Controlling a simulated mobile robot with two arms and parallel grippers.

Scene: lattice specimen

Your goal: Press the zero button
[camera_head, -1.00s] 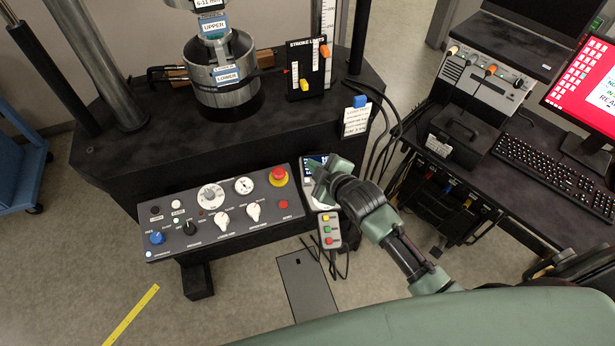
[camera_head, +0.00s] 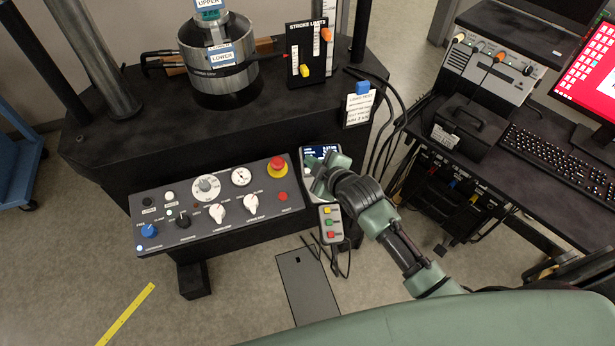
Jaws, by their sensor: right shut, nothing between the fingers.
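A small white handheld readout with a lit dark screen (camera_head: 321,151) sits at the right end of the control panel. My right gripper (camera_head: 319,178) is shut and empty, over the lower part of the readout. It hides most of the readout's keys, so I cannot make out the zero button. I cannot tell whether the fingertips touch the readout. My left gripper is not in view.
The sloped control panel (camera_head: 213,217) with knobs and a red emergency stop (camera_head: 278,166) lies left of the gripper. A pendant (camera_head: 330,224) with coloured buttons hangs below it. Black cables (camera_head: 392,125) run close on the right, before a side desk with a keyboard (camera_head: 560,168).

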